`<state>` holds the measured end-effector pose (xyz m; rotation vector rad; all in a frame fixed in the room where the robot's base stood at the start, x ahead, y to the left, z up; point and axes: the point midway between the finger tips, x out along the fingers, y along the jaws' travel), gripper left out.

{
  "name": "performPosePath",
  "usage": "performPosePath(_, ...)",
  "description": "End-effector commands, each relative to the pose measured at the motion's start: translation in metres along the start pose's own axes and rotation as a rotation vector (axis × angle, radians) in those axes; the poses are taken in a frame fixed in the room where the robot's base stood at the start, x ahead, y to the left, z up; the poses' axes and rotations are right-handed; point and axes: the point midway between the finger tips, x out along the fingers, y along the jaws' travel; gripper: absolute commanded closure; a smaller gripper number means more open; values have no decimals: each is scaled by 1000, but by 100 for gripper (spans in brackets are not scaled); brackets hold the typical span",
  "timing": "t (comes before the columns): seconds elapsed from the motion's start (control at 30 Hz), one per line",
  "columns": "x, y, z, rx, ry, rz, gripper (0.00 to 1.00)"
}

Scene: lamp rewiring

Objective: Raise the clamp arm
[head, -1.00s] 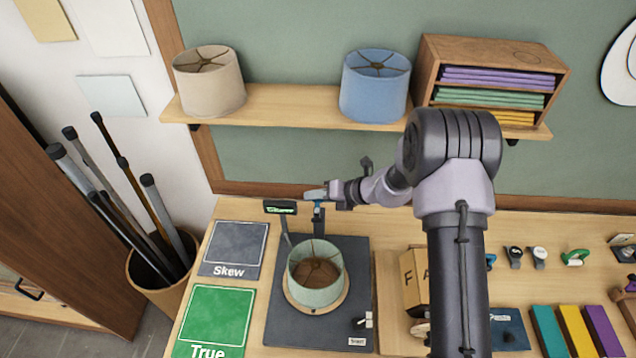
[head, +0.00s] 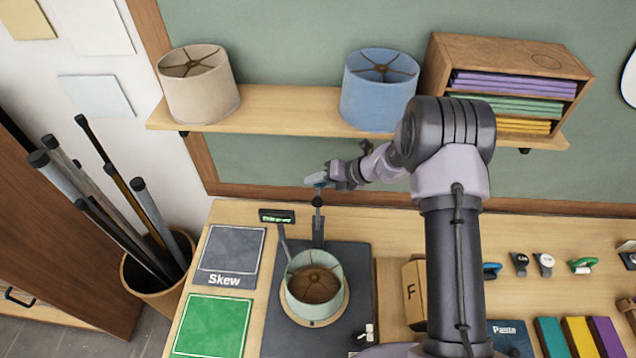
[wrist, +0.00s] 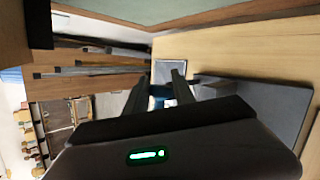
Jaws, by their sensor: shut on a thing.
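My gripper (head: 318,180) is at the top of the upright dark clamp post (head: 318,232) at the back of the dark fixture base (head: 350,262). It is shut on the clamp arm, of which a small blue part (wrist: 160,92) shows between my fingers in the wrist view. A black knob (head: 318,202) sits on the post just below my gripper. The rest of the clamp arm is hidden or too small to make out. A pale green lampshade (head: 330,297) stands on a round wooden plate on the base, in front of the post.
A grey Skew pad (head: 230,255) and a green pad (head: 212,325) lie to the left. A shelf (head: 285,108) with a beige shade (head: 205,95) and a blue shade (head: 375,100) hangs above and behind my gripper.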

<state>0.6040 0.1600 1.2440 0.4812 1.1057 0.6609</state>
Motion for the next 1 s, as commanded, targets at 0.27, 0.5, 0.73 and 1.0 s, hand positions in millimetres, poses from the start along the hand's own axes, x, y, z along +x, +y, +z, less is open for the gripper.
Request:
performPosePath(0.27,2,-5,-5,2,9,-7,100)
performPosePath(0.5,2,-6,-6,3,10,-7,62)
performPosePath(0.73,2,-3,-3,2,6,-4,48)
performPosePath(1.0,-10,-5,-2,3,1,-4,48)
